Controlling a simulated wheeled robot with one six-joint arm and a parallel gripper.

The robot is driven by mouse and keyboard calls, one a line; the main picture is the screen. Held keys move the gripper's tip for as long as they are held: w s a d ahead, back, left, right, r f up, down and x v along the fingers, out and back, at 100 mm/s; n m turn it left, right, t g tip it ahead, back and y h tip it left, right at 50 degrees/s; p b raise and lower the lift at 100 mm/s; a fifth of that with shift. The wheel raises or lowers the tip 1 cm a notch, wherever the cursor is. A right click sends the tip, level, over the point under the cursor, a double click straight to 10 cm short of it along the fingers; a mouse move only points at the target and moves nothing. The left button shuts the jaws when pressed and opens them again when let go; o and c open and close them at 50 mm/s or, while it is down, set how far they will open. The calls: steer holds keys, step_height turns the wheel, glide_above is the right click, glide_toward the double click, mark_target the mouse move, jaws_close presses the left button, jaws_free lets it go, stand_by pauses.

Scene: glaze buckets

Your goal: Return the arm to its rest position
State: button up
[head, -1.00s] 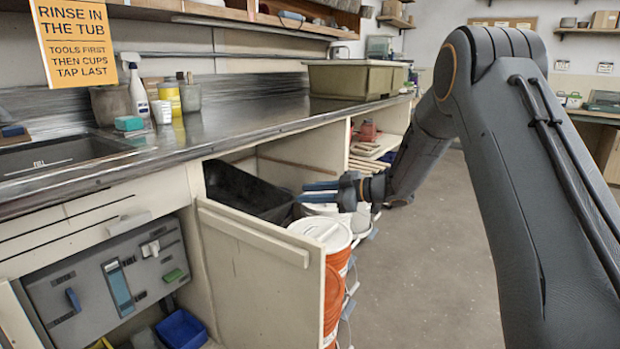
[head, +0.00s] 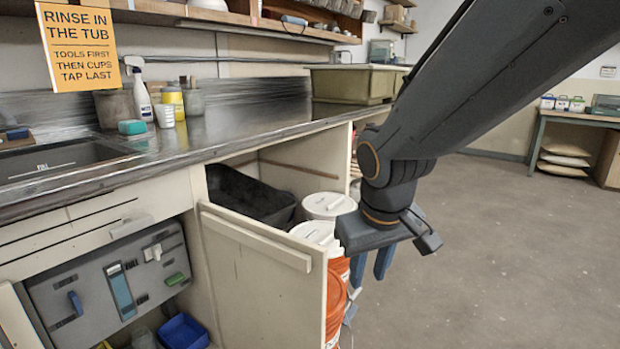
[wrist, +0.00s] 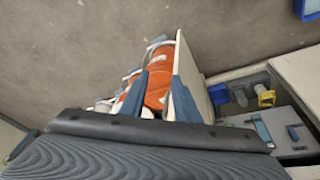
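My gripper (head: 369,278) hangs at the end of my bent arm, fingers pointing down, in front of the open cabinet and just right of the buckets. It also shows in the wrist view (wrist: 160,76), where its two blue-grey fingers stand apart. Nothing is held between them. An orange bucket (head: 336,299) with a white lid stands beside the open door; the wrist view shows orange buckets (wrist: 157,90) beyond the fingers. A second white lid (head: 328,204) shows behind the first. My arm hides part of the space behind it.
The open cabinet door (head: 258,275) stands left of my gripper. A black tub (head: 246,195) lies inside the cabinet. The counter edge (head: 250,138) and a greenish basin (head: 350,84) are near my arm. The floor (head: 490,260) on the right is clear.

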steer(key=s+g, duration=0.4)
steer(key=s, duration=1.1)
steer(key=d+r+m+p, duration=0.3)
steer(key=d+r+p, duration=0.5)
steer(key=p, duration=1.2)
step_height(320, 180, up, 2)
steer(key=shift+w+d+r+m, duration=0.1)
steer(key=shift+w+d+m, duration=0.3)
